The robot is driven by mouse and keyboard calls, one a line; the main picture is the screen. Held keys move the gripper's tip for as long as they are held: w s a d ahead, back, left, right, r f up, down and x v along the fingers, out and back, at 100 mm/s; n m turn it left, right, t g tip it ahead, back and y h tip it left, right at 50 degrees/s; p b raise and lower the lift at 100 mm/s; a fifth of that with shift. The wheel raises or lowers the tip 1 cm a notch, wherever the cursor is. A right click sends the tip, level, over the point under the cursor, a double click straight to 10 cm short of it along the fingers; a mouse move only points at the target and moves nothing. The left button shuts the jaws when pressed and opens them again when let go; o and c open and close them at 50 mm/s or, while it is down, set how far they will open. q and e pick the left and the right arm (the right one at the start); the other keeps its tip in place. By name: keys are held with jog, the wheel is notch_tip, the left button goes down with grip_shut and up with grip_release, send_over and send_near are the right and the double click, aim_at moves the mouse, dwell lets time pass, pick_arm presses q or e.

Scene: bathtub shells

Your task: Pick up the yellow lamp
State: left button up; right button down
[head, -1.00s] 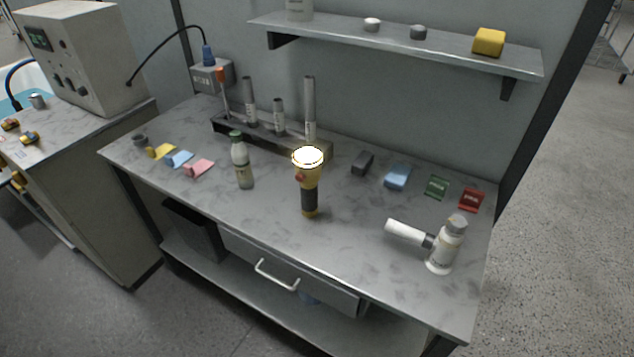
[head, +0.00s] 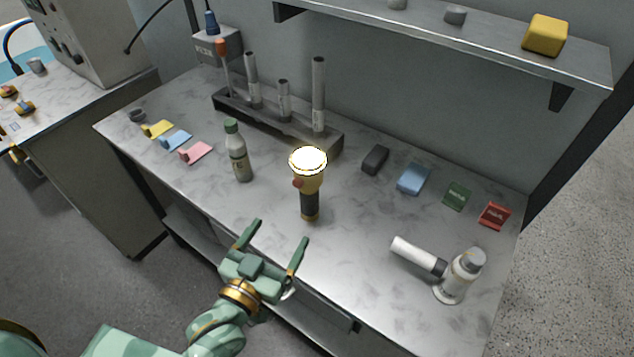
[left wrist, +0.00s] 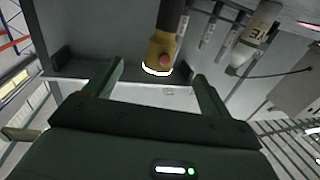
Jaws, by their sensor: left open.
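The yellow lamp (head: 309,184) stands upright on the grey workbench, its lit head up and its dark grip below. It has a red button on its side. In the left wrist view the lamp (left wrist: 162,50) shows upside down, beyond the fingertips. My left gripper (head: 279,234) is open and empty, at the bench's front edge, just in front of and a little left of the lamp and apart from it. Its two fingers also show in the left wrist view (left wrist: 158,78). My right gripper is not in view.
A green-capped bottle (head: 238,152) stands left of the lamp. A tube rack (head: 280,124) stands behind. A shelf (head: 440,32) overhangs the back.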

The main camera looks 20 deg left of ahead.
pick_arm(q)
send_near(304, 186)
jog(key=w, duration=0.3)
jog(key=w+d+b, duration=0.1)
jog(key=w, duration=0.2)
jog(key=shift+w+d+f, duration=0.1)
jog(key=shift+w+f, duration=0.1)
jog(key=shift+w, duration=0.15)
jog(key=shift+w+r, duration=0.1)
jog(key=shift+w, duration=0.45)
jog(key=w, duration=0.5)
jog(key=shift+d+r+b, duration=0.2)
jog(key=shift+b, duration=0.15)
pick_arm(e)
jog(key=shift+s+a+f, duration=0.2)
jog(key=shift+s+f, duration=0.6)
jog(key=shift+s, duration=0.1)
pick_arm(q)
jog(key=c, duration=1.5)
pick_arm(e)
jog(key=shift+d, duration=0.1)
